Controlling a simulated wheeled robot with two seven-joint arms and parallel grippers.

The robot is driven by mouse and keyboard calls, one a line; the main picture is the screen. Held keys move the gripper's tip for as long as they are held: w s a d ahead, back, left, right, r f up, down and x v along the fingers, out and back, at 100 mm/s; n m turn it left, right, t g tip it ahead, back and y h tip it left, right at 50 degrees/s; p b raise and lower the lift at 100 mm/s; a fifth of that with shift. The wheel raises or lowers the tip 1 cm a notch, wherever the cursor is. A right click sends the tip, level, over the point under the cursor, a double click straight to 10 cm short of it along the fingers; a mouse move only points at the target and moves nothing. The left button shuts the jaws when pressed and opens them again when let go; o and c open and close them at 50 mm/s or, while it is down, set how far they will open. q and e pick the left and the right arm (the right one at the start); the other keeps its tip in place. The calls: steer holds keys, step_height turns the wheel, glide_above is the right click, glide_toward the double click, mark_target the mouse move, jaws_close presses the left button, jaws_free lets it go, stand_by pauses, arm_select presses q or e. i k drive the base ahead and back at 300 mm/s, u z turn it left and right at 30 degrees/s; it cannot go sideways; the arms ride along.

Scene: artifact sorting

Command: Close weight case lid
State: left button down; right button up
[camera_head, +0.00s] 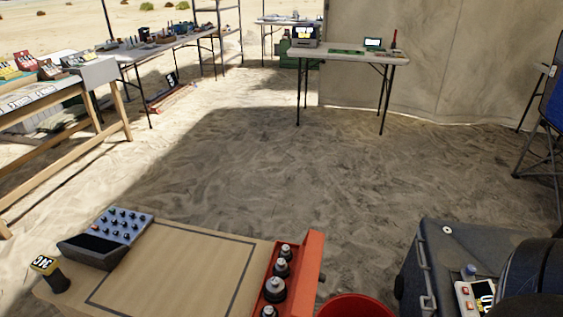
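The red weight case (262,300) stands at the right edge of the brown work table in the foreground. Several grey metal weights (274,289) stand upright in a row in it, from small at the far end to larger nearer me. A red panel (313,262), which looks like the lid, stands raised along the case's right side, so the case is open and the weights show. The case's near end is cut off by the bottom edge of the picture.
The table's bordered middle (175,275) is bare. A dark case with small knob-like pieces (122,222) and a small black-and-yellow device (44,265) stand at left. A red bucket (355,306) and a grey box (460,245) are at right. Open sand lies beyond.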

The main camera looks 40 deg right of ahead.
mark_target(307, 273)
steer(key=u, duration=0.35)
steer(key=k, duration=1.3)
steer(key=z, duration=1.05)
steer(key=k, duration=0.5)
steer(key=z, duration=1.05)
steer(key=i, duration=1.05)
steer(key=u, duration=1.9)
steer(key=i, duration=0.5)
steer(key=z, duration=0.05)
